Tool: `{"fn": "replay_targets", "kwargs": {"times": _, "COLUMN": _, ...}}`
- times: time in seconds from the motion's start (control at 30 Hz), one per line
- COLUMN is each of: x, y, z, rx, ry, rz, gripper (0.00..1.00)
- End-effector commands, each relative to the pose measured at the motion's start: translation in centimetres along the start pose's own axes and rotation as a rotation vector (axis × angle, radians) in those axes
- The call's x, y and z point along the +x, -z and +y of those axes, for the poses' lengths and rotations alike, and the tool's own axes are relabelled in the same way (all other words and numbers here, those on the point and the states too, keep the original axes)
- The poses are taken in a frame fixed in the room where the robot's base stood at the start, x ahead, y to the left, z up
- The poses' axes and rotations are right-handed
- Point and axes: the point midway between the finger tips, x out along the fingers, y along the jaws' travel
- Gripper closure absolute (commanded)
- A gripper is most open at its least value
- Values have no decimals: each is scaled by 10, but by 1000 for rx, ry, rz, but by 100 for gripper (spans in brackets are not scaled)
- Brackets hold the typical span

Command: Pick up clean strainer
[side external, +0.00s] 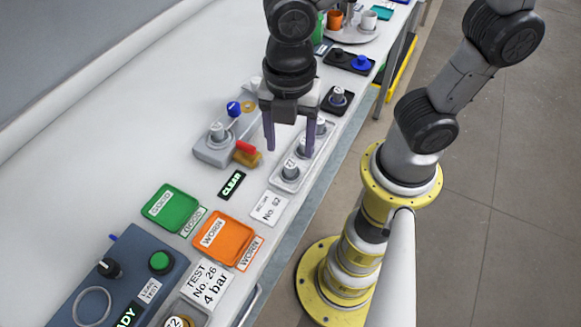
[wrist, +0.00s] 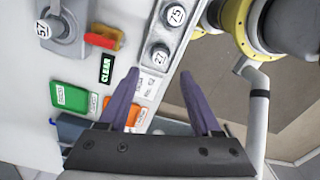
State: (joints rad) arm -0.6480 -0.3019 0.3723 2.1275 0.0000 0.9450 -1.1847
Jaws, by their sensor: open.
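My gripper (side external: 288,149) hangs open and empty above a grey rack (side external: 276,183) of numbered metal cylinders. The nearest cylinder (side external: 291,168) stands upright below the fingers, with others behind it in the row. In the wrist view, the spread purple fingers (wrist: 160,74) show, with a cylinder marked 75 (wrist: 175,15) and one marked 27 (wrist: 159,56) beyond them. I cannot tell which piece is the clean strainer. A grey fixture (side external: 212,155) with an upright cylinder and a red handle (side external: 245,147) stands left of the rack.
A green GOOD tray (side external: 174,207) and an orange WORN tray (side external: 226,237) lie nearer, both apparently empty. A CLEAR sign (side external: 231,184) lies left of the rack. A leak-test box (side external: 130,270) fills the lower left. Black dishes (side external: 349,61) and cups stand farther back.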

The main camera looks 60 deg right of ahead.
Motion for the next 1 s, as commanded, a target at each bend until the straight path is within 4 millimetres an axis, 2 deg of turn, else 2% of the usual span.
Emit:
{"fn": "replay_targets", "kwargs": {"times": 0.17, "x": 12, "y": -2, "z": 0, "rx": 1, "ry": 1, "rz": 0, "gripper": 35}}
{"fn": "replay_targets", "kwargs": {"times": 0.4, "x": 46, "y": -6, "z": 0, "rx": 0, "ry": 2, "rz": -1, "gripper": 35}}
{"fn": "replay_targets", "kwargs": {"times": 0.5, "x": 54, "y": -5, "z": 0, "rx": 0, "ry": 1, "rz": -1, "gripper": 35}}
{"fn": "replay_targets", "kwargs": {"times": 0.77, "x": 55, "y": -5, "z": 0, "rx": 1, "ry": -1, "rz": 0, "gripper": 35}}
{"fn": "replay_targets", "kwargs": {"times": 1.0, "x": 55, "y": -5, "z": 0, "rx": 1, "ry": -1, "rz": 0, "gripper": 78}}
